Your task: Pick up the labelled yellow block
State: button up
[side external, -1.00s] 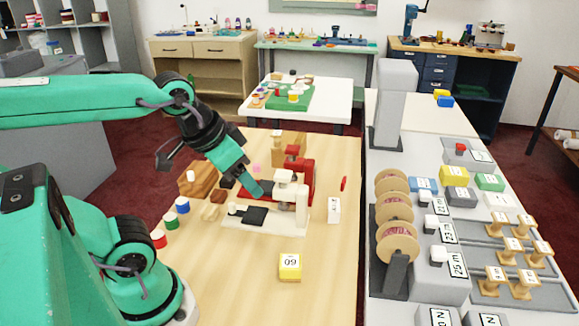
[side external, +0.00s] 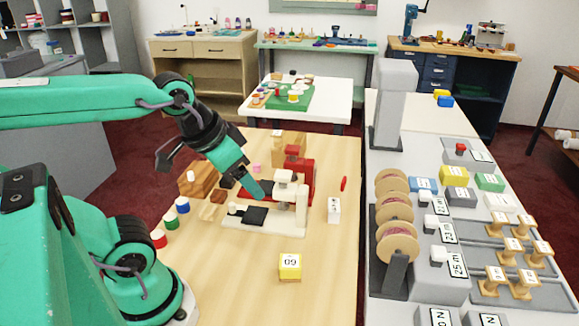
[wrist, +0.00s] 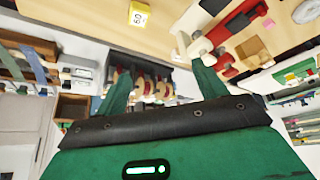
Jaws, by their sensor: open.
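A yellow block (side external: 290,269) with a white label reading 60 sits on the front middle of the wooden table. It also shows at the top of the wrist view (wrist: 139,14), beyond my fingers and apart from them. My gripper (side external: 256,190) is above the table, up and to the left of that block, in front of a cream and red device. In the wrist view my gripper's two green fingers (wrist: 160,72) are spread with nothing between them. Another yellow block (side external: 454,174) with a label stands on the grey counter at the right.
The cream device (side external: 262,222) and red device (side external: 302,176) stand close to my gripper. A white labelled block (side external: 334,210) is right of them. Red, green and blue spools (side external: 170,222) stand at the left. The table around the block marked 60 is clear.

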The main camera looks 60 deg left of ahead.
jog(key=n+g, duration=0.6)
jog(key=n, duration=0.5)
send_over(291, 261)
notch_tip(291, 261, down, 17)
jog(key=shift+r, duration=0.15)
jog(key=shift+f, duration=1.3)
jog(key=shift+f, duration=2.6)
jog(key=shift+c, duration=0.2)
